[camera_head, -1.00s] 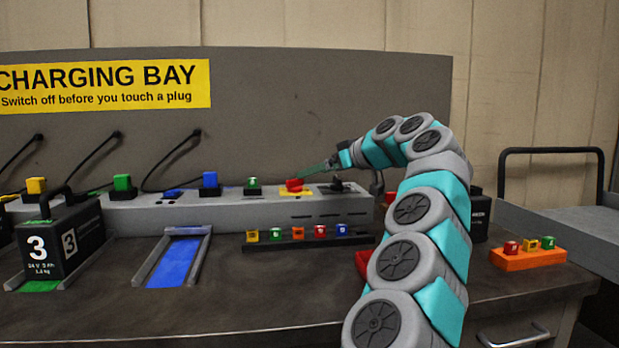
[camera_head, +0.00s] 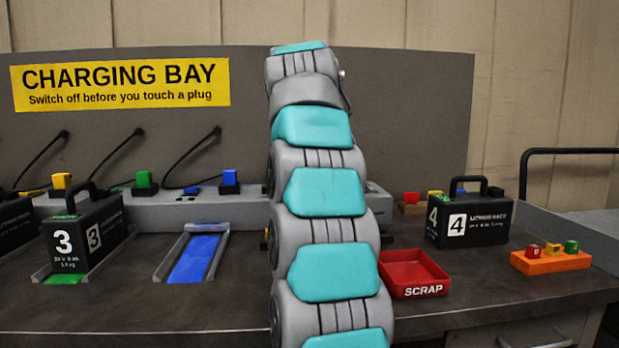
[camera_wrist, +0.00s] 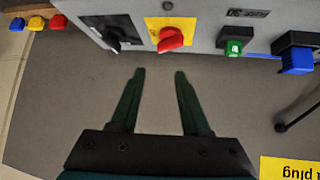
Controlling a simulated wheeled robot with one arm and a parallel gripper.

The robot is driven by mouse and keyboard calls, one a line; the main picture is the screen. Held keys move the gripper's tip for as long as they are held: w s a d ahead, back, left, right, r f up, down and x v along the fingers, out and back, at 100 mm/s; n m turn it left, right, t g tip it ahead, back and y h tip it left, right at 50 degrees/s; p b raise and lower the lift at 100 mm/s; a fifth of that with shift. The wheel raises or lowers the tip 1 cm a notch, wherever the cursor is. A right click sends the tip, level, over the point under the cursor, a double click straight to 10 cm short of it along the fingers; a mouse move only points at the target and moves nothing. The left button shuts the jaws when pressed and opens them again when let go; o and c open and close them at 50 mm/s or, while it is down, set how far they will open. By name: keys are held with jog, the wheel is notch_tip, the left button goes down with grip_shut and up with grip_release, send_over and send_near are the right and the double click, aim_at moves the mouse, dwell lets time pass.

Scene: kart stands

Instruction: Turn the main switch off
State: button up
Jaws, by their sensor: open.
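The main switch appears to be the red knob (camera_wrist: 171,38) on a yellow plate (camera_wrist: 155,24) in the wrist view, where the bench console shows upside down. My arm hides it in the head view. My gripper (camera_wrist: 159,72) is open and empty. Its two dark green fingertips lie just short of the red knob in the picture, apart from it, with the knob slightly right of the middle of the gap. In the head view my gripper is hidden behind my arm.
In the wrist view, a black switch (camera_wrist: 118,35) sits left of the knob. In the head view, battery 4 (camera_head: 470,222) and a red scrap tray (camera_head: 412,274) stand right of my arm.

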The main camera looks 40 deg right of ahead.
jog(key=w+a+f+m+g+h, duration=0.1)
jog(key=m+h, duration=0.1)
jog(key=w+a+f+m+g+h, duration=0.1)
jog(key=w+f+m+g+h, duration=0.1)
jog(key=m, duration=0.1)
jog(key=w+a+f+m+g+h, duration=0.1)
jog(key=w+a+m, duration=0.1)
jog(key=shift+f+m+g+h, duration=0.25)
jog(key=shift+m+g+h, duration=0.05)
jog(key=shift+g+h, duration=0.1)
jog(key=shift+w+a+f+m+h, duration=0.1)
jog(key=shift+w+f+m+h, duration=0.1)
jog(key=shift+f+m+h, duration=0.15)
jog(key=shift+p+x, duration=0.5)
jog(key=shift+x, duration=3.35)
jog(key=shift+s, duration=0.1)
grip_shut()
